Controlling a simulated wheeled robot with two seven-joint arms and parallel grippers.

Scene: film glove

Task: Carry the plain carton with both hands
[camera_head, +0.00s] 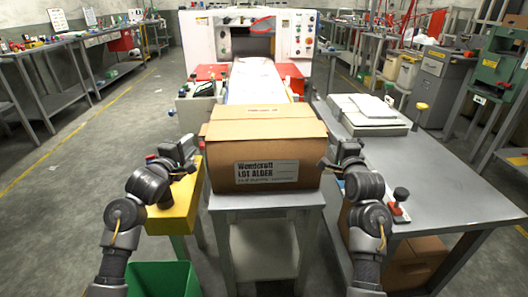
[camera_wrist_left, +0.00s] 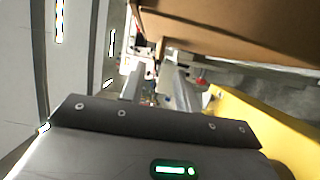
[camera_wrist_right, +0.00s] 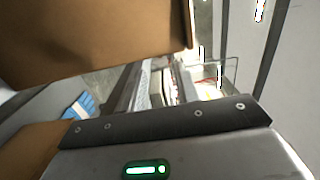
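The plain brown carton (camera_head: 265,135) sits closed and upright on a small grey stand (camera_head: 268,200). A white label on its front reads "LOT ALDER". My left gripper (camera_head: 187,148) is beside the carton's left side, and my right gripper (camera_head: 332,160) is beside its right side. The carton also fills the upper right of the left wrist view (camera_wrist_left: 240,25) and the upper left of the right wrist view (camera_wrist_right: 90,35). Both grippers look open, with nothing between the fingers. I cannot tell whether either touches the carton.
A grey table (camera_head: 440,185) with a flat pale device (camera_head: 368,113) stands close on the right. A yellow-topped stand (camera_head: 180,208) and a green bin (camera_head: 162,280) are at the left. A white machine (camera_head: 212,45) with a conveyor is behind the carton. Open floor lies further left.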

